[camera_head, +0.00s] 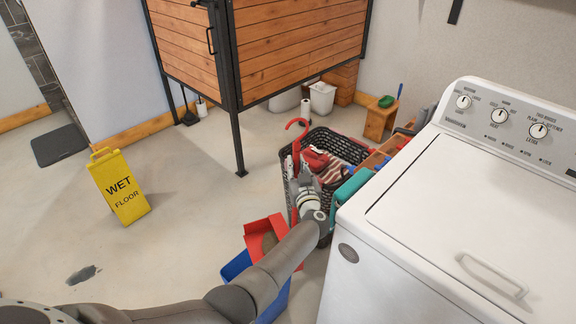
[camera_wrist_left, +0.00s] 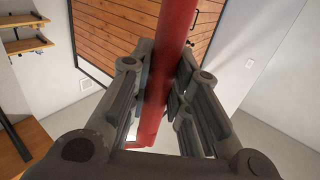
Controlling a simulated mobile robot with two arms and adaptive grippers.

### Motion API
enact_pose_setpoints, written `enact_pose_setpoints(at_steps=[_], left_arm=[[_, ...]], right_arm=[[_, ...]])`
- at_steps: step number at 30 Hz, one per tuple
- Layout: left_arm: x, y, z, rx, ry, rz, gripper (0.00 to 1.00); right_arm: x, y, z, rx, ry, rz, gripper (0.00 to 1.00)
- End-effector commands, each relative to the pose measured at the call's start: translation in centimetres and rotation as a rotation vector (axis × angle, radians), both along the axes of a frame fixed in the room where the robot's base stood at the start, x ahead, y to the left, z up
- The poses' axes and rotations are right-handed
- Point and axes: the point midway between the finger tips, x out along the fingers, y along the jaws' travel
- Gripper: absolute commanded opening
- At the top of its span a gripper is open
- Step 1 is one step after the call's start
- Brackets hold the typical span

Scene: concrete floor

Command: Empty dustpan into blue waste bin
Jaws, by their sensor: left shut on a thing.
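My left gripper (camera_head: 297,172) is shut on the red handle (camera_head: 298,140) of the dustpan, whose hooked end rises above the fingers. In the left wrist view the red handle (camera_wrist_left: 168,75) passes between the two fingers (camera_wrist_left: 163,95). The red dustpan pan (camera_head: 255,228) hangs lower, over or close beside the blue waste bin (camera_head: 234,266), with something brownish in it. My left arm hides part of the pan and of the bin, so I cannot tell whether they touch. My right gripper is out of view.
A dark laundry basket (camera_head: 345,147) with clothes stands just behind my gripper. A white washing machine (camera_head: 440,210) fills the right side. A yellow wet-floor sign (camera_head: 121,188) and a dark spot (camera_head: 83,274) are on the left floor. Open floor lies between sign and bin.

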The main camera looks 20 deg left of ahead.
Motion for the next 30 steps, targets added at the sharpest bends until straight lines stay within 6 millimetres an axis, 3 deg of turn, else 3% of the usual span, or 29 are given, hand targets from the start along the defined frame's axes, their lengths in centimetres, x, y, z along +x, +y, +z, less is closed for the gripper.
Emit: enact_pose_setpoints(at_steps=[10,30], left_arm=[[-0.4,0.3,0.2,-0.011,-0.016,-0.003,0.0],[-5.8,5.9,0.8,-0.136,-0.135,-0.003,0.0]], right_arm=[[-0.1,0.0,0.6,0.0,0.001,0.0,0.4],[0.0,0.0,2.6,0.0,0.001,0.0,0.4]])
